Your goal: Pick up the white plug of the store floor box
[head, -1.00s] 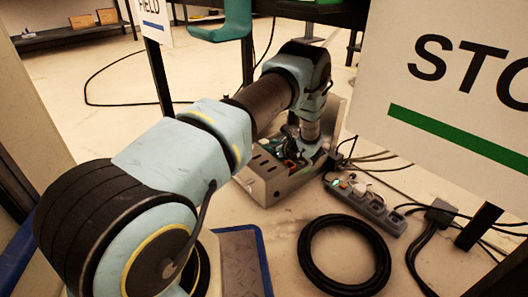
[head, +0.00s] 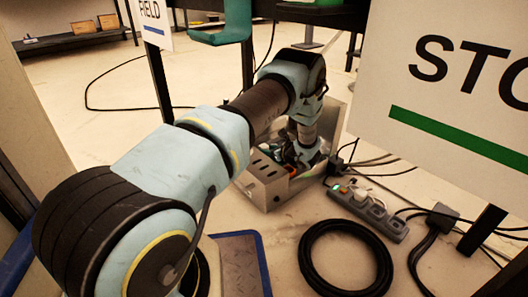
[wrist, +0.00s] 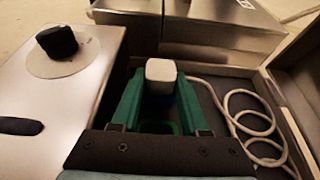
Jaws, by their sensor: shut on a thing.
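In the wrist view the white plug (wrist: 161,70) sits upright between the tips of my green gripper fingers (wrist: 160,92). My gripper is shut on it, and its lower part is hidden. The plug is within or just above the open metal floor box, whose wall shows beside it (wrist: 218,50). A coiled white cord (wrist: 245,110) lies in the box to the right. In the head view the floor box (head: 268,188) stands on the floor, with my gripper (head: 304,160) down inside it; the plug cannot be made out there.
A black knob (wrist: 57,41) is on the metal panel left of my fingers. In the head view a power strip (head: 368,212), a black cable coil (head: 345,254) and cables lie right of the box. The STO sign (head: 450,90) hangs at the right; a table leg (head: 153,75) stands at left.

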